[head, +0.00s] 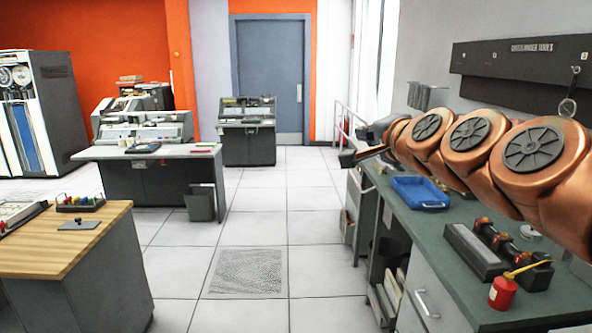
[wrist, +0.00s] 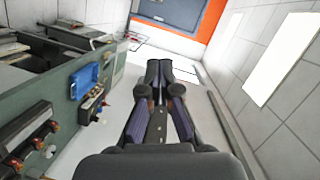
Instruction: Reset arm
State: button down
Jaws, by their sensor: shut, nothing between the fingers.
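My arm reaches forward over the green-topped bench on the right in the head view, stretched out almost level. My gripper (head: 359,155) is at its far end, small and dark, seen from the side above the far end of the bench. In the wrist view my gripper (wrist: 158,70) points away toward the blue-grey door (wrist: 172,10). Its two dark fingers are together at the tips, with nothing between them. It is clear of the bench, which lies to its left in that view.
The bench (head: 470,240) holds a blue tray (head: 420,192), a dark rack (head: 475,252) and a red oil can (head: 503,292). A wooden-topped table (head: 80,245) stands at the left. The tiled aisle with a floor grate (head: 248,271) is free toward the door (head: 270,75).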

jog(key=s+a+f+n+g, duration=0.2)
jog(key=s+f+n+g, duration=0.2)
jog(key=s+f, duration=0.5)
jog(key=s+a+f+n+g, duration=0.25)
jog(key=s+f+g, duration=0.2)
jog(key=f, duration=0.85)
jog(key=s+d+f+n+g+h, duration=0.1)
jog(key=s+d+f+g, duration=0.2)
jog(key=s, duration=0.5)
jog(key=s+d+f+n+g+h, duration=0.1)
jog(key=s+d+f+n+g, duration=0.1)
jog(key=s+f, duration=0.4)
jog(key=s+d+f+n+g+h, duration=0.2)
jog(key=s+d+f+g, duration=0.2)
jog(key=s, duration=0.8)
jog(key=shift+f, duration=0.65)
